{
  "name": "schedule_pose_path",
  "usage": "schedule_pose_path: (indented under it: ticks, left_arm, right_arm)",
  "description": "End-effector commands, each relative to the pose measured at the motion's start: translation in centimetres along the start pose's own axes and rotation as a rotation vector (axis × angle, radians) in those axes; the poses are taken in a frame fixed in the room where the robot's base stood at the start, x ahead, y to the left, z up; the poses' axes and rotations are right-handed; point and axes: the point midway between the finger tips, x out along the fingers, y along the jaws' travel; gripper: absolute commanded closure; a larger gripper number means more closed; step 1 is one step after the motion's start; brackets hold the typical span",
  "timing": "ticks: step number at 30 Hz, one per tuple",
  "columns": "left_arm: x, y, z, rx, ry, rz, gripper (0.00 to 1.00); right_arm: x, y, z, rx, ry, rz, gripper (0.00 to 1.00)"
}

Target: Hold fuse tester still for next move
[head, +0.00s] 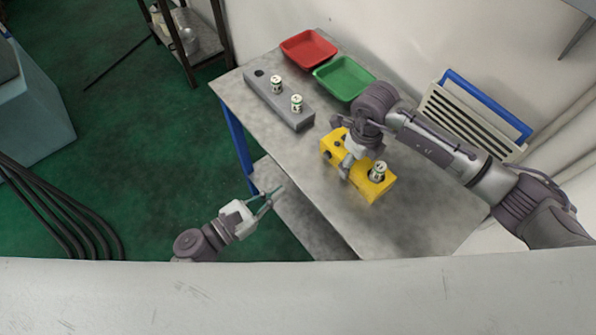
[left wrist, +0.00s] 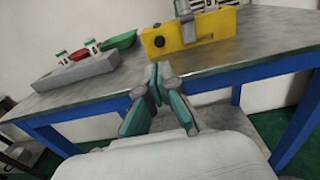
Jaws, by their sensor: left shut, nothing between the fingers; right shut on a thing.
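The fuse tester, a yellow block (head: 374,188), sits on the table with a white-and-green fuse (head: 377,172) standing in its right end. Dark round features show at its left part. My right gripper (head: 346,170) is over the middle of the block and shut on it; the arm hides part of the block. The yellow block also shows in the left wrist view (left wrist: 160,42), with gripper parts at its top. My left gripper (head: 274,196) is off the table's front edge, shut and empty. Its closed fingers show in the left wrist view (left wrist: 156,84).
A grey rack (head: 292,116) holds two fuses (head: 277,84) and has an empty hole at its left end. A red tray (head: 308,48) and a green tray (head: 343,78) lie at the back. The table's front right (head: 420,225) is clear.

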Motion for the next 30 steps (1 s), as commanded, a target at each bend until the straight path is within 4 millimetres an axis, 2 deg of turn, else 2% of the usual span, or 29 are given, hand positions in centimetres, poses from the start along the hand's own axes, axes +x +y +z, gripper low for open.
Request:
schedule_pose_path:
  ticks: [5,12,18,24,30]
  left_arm:
    - [3.0,0.1,0.1,0.001,-0.004,0.000,1.00]
    - [8.3,0.1,0.1,0.000,-0.002,0.001,1.00]
    - [11.6,0.1,0.1,0.001,0.000,0.001,1.00]
    - [13.1,0.0,0.0,0.001,0.001,0.001,1.00]
    - [13.4,0.0,0.0,0.001,0.001,0.001,1.00]
  right_arm:
    - [-0.1,0.0,0.0,0.000,-0.001,0.000,0.72]
    - [-0.1,0.0,0.0,0.000,-0.001,0.000,0.72]
    - [-0.1,0.0,0.0,0.000,-0.001,0.000,0.72]
    - [-0.1,0.0,0.0,0.000,-0.001,0.000,0.72]
    - [-0.1,0.0,0.0,0.000,-0.001,0.000,0.72]
